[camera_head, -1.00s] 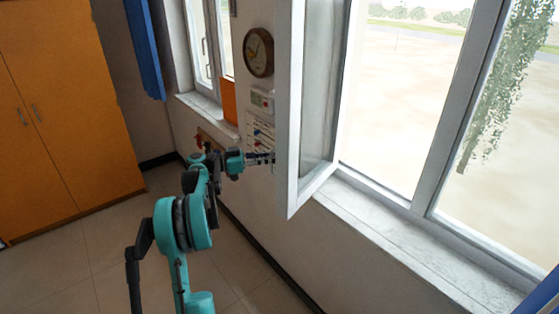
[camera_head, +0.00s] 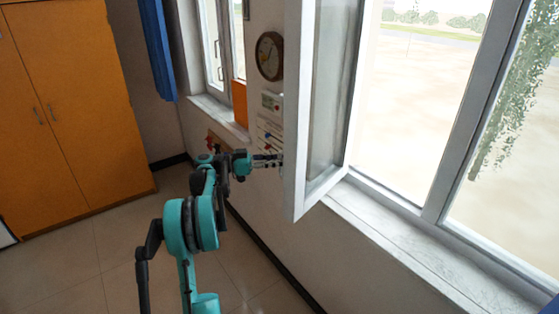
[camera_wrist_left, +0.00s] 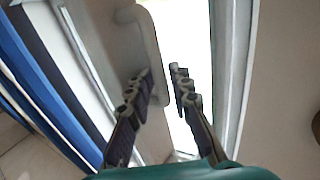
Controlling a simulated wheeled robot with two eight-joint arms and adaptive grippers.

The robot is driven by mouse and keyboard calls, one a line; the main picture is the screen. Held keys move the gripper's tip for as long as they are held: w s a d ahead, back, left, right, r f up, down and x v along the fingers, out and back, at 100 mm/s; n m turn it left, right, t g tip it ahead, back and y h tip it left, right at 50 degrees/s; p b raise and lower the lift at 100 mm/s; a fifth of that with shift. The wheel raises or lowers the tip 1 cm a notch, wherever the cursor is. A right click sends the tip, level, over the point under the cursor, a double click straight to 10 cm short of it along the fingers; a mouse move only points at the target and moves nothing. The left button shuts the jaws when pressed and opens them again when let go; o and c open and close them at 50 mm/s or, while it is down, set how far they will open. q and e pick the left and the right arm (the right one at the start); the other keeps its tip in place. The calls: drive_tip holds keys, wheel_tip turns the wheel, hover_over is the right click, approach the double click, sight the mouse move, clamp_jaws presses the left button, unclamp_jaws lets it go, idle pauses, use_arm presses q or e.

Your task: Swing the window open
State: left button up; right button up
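The white-framed window sash (camera_head: 297,120) stands swung out into the room, away from its opening. My left gripper (camera_head: 270,160) is at the sash's left edge in the head view, its fingertips close to that edge; I cannot tell whether they touch it. In the left wrist view my left gripper (camera_wrist_left: 162,85) has its two dark fingers apart, with a gap between them. A pale window handle (camera_wrist_left: 148,45) shows just beyond the left finger, and I see nothing clearly gripped. My right gripper is not in view.
A marble sill (camera_head: 400,240) runs below the window. A clock (camera_head: 269,56) hangs on the wall behind the sash. A second window (camera_head: 215,50) and a blue curtain (camera_head: 157,50) are farther back. An orange cupboard (camera_head: 70,110) stands left, with clear floor (camera_head: 120,240) before it.

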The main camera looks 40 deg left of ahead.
use_arm(q)
drive_tip(key=v, duration=1.2)
